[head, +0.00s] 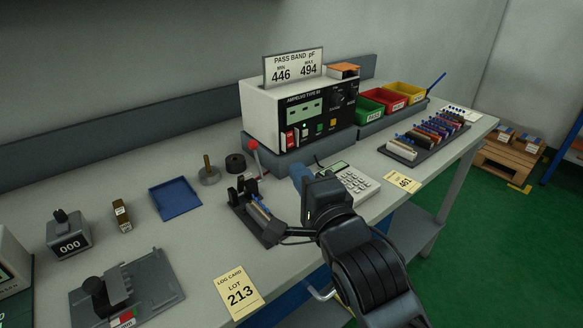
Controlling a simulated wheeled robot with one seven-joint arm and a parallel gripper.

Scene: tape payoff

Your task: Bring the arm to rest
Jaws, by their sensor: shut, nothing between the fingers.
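My gripper (303,178) is at the end of my dark arm, which reaches in from the lower right over the front of the grey bench (190,238). It is shut and holds nothing. It hangs between a small dark fixture (262,222) with a red-knobbed lever (252,146) on its left and a white calculator (355,182) on its right. Part of the calculator is hidden behind my wrist. I cannot tell how high the gripper is above the bench.
A meter (300,117) with a pass band sign (293,68) stands behind. Green (371,113), red and yellow bins and a component rack (425,137) lie right. A blue tray (174,198), a counter (68,236) and a log card (239,292) lie left.

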